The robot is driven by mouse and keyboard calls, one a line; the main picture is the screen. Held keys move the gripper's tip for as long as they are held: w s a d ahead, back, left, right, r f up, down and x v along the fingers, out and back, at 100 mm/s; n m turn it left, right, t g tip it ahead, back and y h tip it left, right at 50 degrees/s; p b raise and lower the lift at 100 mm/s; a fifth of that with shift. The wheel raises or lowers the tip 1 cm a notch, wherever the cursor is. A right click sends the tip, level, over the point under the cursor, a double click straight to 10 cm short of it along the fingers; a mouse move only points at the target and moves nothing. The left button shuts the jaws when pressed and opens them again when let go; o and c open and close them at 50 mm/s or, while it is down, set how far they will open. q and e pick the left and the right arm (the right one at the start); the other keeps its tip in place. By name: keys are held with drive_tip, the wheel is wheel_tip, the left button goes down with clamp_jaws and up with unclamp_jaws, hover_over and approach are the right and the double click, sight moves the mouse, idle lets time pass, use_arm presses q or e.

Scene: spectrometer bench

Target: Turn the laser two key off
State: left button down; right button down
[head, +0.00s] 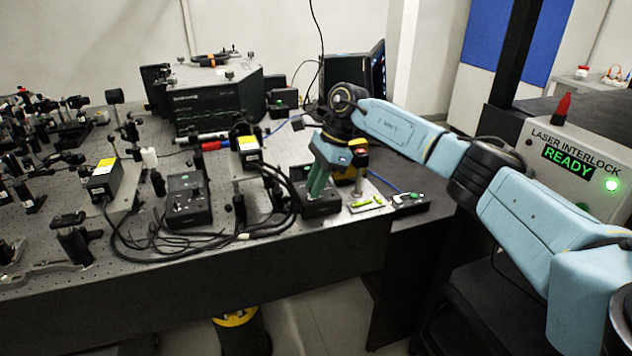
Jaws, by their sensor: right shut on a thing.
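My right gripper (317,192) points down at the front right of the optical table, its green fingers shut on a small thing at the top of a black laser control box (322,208). The thing held appears to be that box's key; the fingers hide it, so its turn position does not show. Box labels are too small to read. A second, similar black control box (188,205) stands to the left, apart from the gripper, with a small green light on it. My left gripper is not in view.
Black cables (180,238) loop along the front of the optical table (250,255). A yellow-topped laser head (247,150) stands left of the gripper. A small level (366,204) lies right of it. The laser interlock box (567,160) reads READY with a green light.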

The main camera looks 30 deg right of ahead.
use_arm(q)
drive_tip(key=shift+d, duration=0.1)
use_arm(e)
drive_tip(key=c, duration=1.3)
unclamp_jaws()
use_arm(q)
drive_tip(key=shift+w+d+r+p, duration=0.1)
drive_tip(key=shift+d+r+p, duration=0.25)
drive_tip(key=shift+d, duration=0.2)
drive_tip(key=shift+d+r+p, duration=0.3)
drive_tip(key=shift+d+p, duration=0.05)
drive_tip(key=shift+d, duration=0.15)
use_arm(e)
drive_tip(key=v, duration=1.3)
drive_tip(key=shift+r, duration=0.2)
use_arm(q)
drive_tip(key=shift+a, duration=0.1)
